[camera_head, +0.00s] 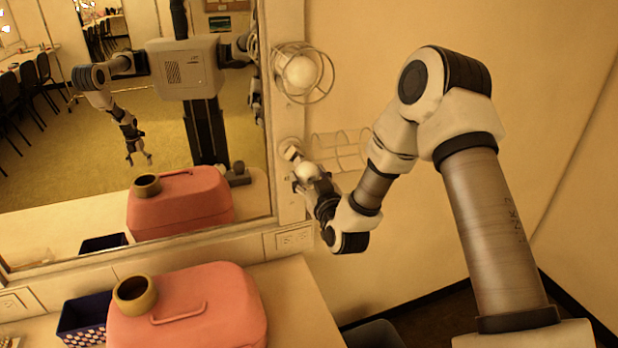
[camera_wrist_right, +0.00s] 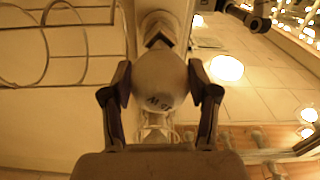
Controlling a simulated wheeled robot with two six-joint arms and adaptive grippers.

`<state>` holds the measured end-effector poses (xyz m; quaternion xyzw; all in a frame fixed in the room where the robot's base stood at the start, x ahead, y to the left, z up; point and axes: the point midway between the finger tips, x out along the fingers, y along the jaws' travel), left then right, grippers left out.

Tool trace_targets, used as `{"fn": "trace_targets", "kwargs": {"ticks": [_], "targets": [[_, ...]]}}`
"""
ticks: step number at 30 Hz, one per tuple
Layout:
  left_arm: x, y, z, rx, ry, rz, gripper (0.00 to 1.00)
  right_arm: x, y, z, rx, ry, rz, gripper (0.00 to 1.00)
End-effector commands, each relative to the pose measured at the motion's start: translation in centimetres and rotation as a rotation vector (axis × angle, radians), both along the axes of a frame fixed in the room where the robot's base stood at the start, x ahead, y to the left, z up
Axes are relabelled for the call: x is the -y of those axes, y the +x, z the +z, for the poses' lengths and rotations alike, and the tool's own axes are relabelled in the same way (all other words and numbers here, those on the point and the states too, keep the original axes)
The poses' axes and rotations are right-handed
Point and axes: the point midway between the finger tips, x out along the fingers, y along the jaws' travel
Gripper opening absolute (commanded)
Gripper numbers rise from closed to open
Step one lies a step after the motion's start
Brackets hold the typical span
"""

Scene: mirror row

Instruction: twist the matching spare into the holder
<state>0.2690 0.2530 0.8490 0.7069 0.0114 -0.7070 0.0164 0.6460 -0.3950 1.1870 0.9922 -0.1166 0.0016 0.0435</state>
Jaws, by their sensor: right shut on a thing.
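My right gripper (camera_head: 312,183) is shut on a round whitish bulb (camera_head: 306,172) at the mirror's right frame. In the right wrist view the bulb (camera_wrist_right: 160,82) sits between the two fingers of the gripper (camera_wrist_right: 160,88), with dark, upside-down print on it. The holder (camera_head: 290,150) is a pale socket on the frame; it also shows in the right wrist view (camera_wrist_right: 160,24). The bulb's neck points at the holder and is close to or at its mouth; I cannot tell whether it is seated. My left gripper shows only as a reflection in the mirror.
A wire cage (camera_head: 345,150) stands out beside the holder, close to my right arm. Above, another bulb (camera_head: 300,72) sits inside its cage. A pink case (camera_head: 190,310) with a tape-like ring (camera_head: 134,308) on it and a blue box (camera_head: 84,320) stand on the counter (camera_head: 300,305).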

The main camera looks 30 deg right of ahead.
Motion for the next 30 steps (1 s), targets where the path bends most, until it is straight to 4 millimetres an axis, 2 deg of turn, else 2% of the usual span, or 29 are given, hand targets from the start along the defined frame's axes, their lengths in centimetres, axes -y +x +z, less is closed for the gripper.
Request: {"fn": "trace_targets", "kwargs": {"ticks": [30], "targets": [[0.0,0.0,-0.2,0.000,0.000,0.000,0.86,0.3,1.2,0.0,0.000,0.000,0.000,0.34]]}}
